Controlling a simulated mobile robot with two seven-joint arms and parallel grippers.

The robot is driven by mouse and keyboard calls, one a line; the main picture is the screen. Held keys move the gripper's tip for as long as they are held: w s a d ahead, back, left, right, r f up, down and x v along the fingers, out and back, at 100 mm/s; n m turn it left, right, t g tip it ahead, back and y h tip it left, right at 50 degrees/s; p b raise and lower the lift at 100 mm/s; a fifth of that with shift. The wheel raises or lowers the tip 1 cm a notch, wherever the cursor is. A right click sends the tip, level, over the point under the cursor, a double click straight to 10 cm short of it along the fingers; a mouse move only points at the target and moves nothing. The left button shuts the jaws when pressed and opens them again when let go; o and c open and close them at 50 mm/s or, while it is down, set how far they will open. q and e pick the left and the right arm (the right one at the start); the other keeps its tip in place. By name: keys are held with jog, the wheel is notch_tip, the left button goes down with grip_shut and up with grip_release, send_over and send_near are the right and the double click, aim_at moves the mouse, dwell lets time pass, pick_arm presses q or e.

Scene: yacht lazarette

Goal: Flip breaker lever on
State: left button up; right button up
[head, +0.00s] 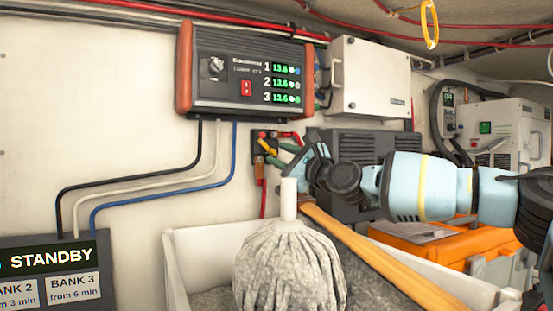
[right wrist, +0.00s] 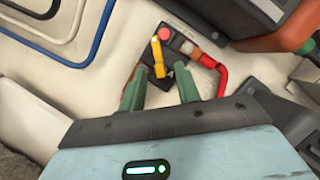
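The breaker is a small dark box (head: 263,136) on the pale wall below the charger panel, with a red button on it. Its yellow lever (head: 267,147) slants in the head view. In the right wrist view the lever (right wrist: 158,57) stands out beside the red button (right wrist: 166,35), with a red cable (right wrist: 223,76) to its right. My right gripper (right wrist: 161,88) is open and empty, its two green fingers apart, with the lever just beyond and between the fingertips. In the head view the right gripper (head: 283,155) is close to the breaker and partly overlaps it. Contact cannot be told. My left gripper is not in view.
A charger panel (head: 245,72) with green readouts hangs above the breaker. An orange case (head: 450,245) is at right. A STANDBY display (head: 52,257) is at lower left.

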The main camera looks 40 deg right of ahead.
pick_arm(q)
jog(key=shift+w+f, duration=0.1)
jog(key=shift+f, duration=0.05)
pick_arm(e)
jog(key=shift+w+r, duration=0.2)
jog(key=shift+w, duration=0.45)
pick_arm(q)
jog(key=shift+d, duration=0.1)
pick_arm(e)
jog(key=c, duration=0.6)
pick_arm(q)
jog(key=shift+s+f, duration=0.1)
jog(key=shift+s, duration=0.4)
pick_arm(e)
grip_shut()
